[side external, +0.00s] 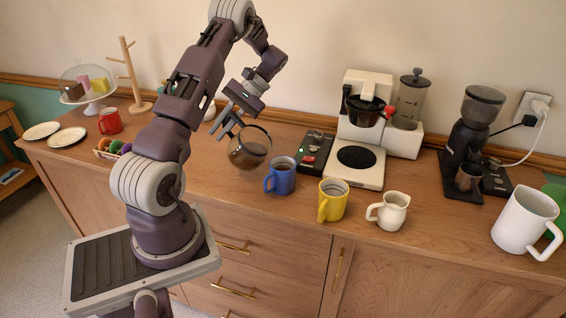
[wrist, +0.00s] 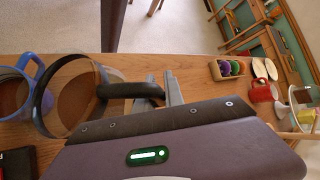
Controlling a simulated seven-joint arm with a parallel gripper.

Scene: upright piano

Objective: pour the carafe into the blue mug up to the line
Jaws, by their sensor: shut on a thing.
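The glass carafe (side external: 250,150), with a dark rim band and brown liquid, hangs above the counter to the left of the blue mug (side external: 281,179). My gripper (side external: 226,126) is shut on the carafe's black handle. In the wrist view the carafe (wrist: 75,98) looks slightly tilted, its handle between my fingers (wrist: 170,90). The blue mug stands upright on the counter and also shows at the left edge of the wrist view (wrist: 38,66). Its inside looks dark brown; I cannot make out a line or the level. No stream of liquid shows.
A yellow mug (side external: 333,202) and cream jug (side external: 390,212) stand right of the blue mug. Behind are a black scale (side external: 314,153) and the coffee maker (side external: 358,165). A grinder (side external: 470,135) and white pitcher (side external: 524,223) stand further right. A red mug (side external: 110,121) is far left.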

